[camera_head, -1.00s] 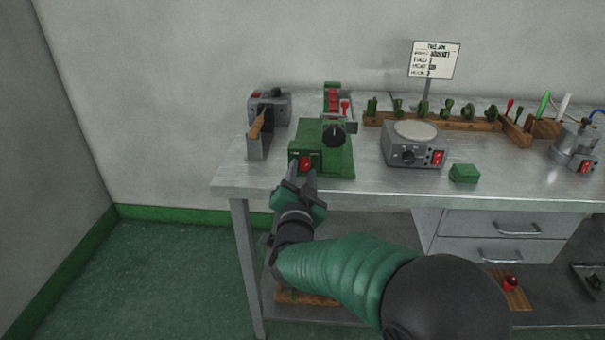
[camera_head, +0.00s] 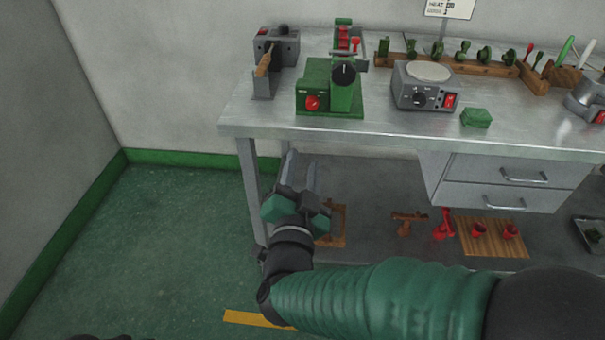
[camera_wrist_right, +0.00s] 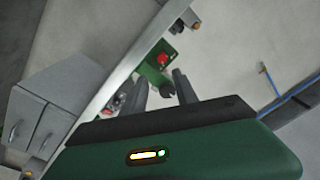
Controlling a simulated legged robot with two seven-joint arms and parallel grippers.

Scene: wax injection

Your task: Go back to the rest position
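My right gripper (camera_head: 302,158) is in front of the table, below its front edge in the head view. Its two fingers point up and away from me. In the right wrist view the fingers (camera_wrist_right: 160,78) stand apart with nothing between them. The green wax injection machine (camera_head: 332,90) sits on the tabletop above and beyond the gripper, with a red button (camera_head: 312,103) and a black dial (camera_head: 344,74). The machine also shows past the fingertips in the right wrist view (camera_wrist_right: 163,72), apart from them. My left gripper is not in view.
The steel table (camera_head: 410,133) has a grey clamp device (camera_head: 266,85), a grey heater unit (camera_head: 425,95), a green block (camera_head: 476,118) and a wooden rack (camera_head: 450,65). Drawers (camera_head: 510,170) hang below right. The lower shelf holds red parts (camera_head: 443,224). The floor at left is clear.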

